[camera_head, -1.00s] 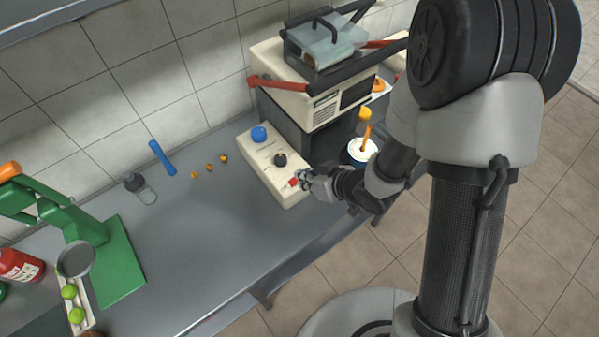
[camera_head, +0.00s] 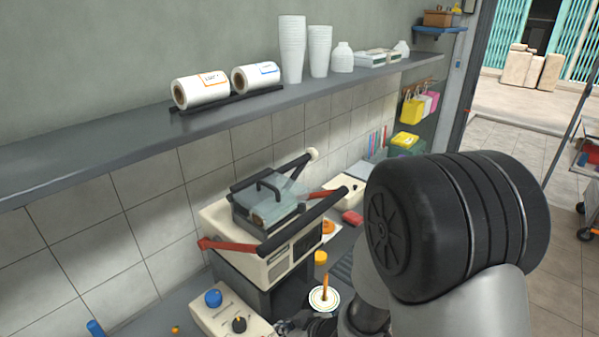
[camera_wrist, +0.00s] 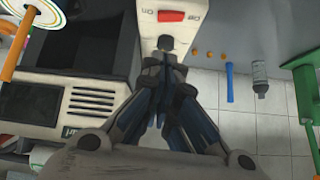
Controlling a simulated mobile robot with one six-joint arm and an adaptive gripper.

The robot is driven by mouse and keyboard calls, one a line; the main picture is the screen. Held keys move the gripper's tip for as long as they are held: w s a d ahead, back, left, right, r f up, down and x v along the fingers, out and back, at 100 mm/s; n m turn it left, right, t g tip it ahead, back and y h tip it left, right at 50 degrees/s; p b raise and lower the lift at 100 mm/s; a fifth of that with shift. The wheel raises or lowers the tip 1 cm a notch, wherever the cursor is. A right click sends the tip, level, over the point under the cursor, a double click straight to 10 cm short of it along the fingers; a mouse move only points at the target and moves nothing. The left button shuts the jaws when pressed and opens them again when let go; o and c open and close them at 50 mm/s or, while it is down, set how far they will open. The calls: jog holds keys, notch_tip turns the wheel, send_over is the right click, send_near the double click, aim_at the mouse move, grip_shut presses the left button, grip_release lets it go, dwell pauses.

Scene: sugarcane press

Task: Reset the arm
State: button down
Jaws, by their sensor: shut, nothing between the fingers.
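My gripper (camera_wrist: 165,52) is shut and empty in the wrist view, its fingertips together just below the red rocker switch (camera_wrist: 172,15) in the picture. The switch sits on the white control box (camera_wrist: 145,25); whether the fingertips touch the box cannot be told. In the head view, the control box (camera_head: 205,318) stands at the bottom with a blue button (camera_head: 213,298) and a black knob (camera_head: 239,324). The gripper is only partly seen at the bottom edge there, beside the box. My bent arm fills the lower right.
The sealing machine (camera_head: 270,235) with red and black handles stands behind the box. A shelf (camera_head: 130,132) with film rolls and white cups runs above. A blue tube (camera_wrist: 229,82) and a bottle (camera_wrist: 260,78) lie nearby.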

jog(key=s+d+r+m+t+h+b, duration=0.1)
jog(key=d+r+m+h+b, duration=0.15)
jog(key=d+r, duration=0.45)
jog(key=d+r+m+t+h+b, duration=0.15)
jog(key=d+r+h, duration=0.25)
jog(key=d, duration=0.5)
jog(key=s+d+r+m+g+b, duration=0.1)
jog(key=s+r+m, duration=0.1)
jog(key=s, duration=0.6)
jog(key=s+d+r+m+g+b, duration=0.1)
jog(key=s+r+m+g, duration=0.1)
jog(key=s, duration=0.7)
jog(key=shift+s+r+b, duration=0.2)
jog(key=shift+r+b, duration=0.05)
jog(key=shift+b, duration=0.1)
